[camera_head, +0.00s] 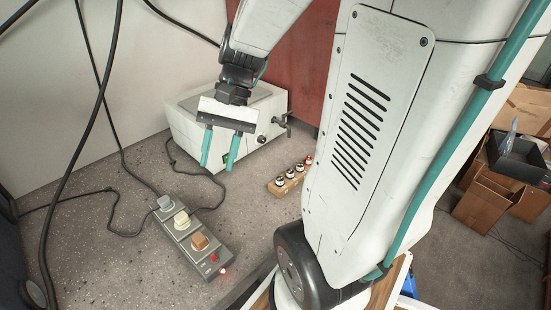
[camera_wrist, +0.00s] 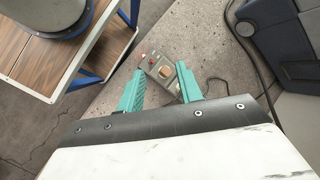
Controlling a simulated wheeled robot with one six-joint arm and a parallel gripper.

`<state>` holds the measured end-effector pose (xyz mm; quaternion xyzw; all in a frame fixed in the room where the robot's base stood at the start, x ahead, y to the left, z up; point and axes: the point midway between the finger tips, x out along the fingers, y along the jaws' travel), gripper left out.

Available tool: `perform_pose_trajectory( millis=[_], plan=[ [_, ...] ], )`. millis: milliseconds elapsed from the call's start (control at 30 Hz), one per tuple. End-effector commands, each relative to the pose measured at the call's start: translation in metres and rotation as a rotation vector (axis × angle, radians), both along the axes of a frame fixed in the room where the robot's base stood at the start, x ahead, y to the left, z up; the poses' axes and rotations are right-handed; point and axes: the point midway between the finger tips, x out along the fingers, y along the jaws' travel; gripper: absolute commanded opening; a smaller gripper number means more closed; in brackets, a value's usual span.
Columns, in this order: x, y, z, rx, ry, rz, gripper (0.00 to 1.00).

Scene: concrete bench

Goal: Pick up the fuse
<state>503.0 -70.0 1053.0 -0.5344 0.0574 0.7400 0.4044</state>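Several small white-and-black pieces, which look like fuses (camera_head: 290,175), stand in a row on a small wooden block (camera_head: 274,188) on the bench, one with a red top (camera_head: 308,160). I cannot tell which one is the fuse of the task. My gripper (camera_head: 219,164) is open and empty, its two teal fingers pointing down above the bench, left of the block and apart from it. In the wrist view my gripper (camera_wrist: 161,70) has a grey power strip showing between and beyond its fingers. I cannot make out the fuses in the wrist view.
The power strip (camera_head: 219,263) with several plugs lies at the front of the speckled bench (camera_head: 110,245). A white box (camera_head: 270,108) with a tap stands behind my gripper. Black cables lie and hang at the left. Cardboard boxes (camera_head: 480,205) stand at the right.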

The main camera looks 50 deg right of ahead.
Motion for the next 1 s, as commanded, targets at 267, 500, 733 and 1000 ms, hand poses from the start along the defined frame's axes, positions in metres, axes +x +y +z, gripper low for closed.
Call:
perform_pose_trajectory(
  millis=[267, 500, 733, 1000],
  plan=[
    [0.051, -0.087, -0.052, 0.396, 0.138, -0.507, 0.36],
    [0.061, -0.192, -0.116, 0.744, 0.163, -0.958, 0.36],
    [0.025, -0.296, -0.199, 1.072, 0.113, -1.393, 0.36],
    [-0.036, -0.363, -0.278, 1.328, 0.021, -1.74, 0.36]
  ],
)
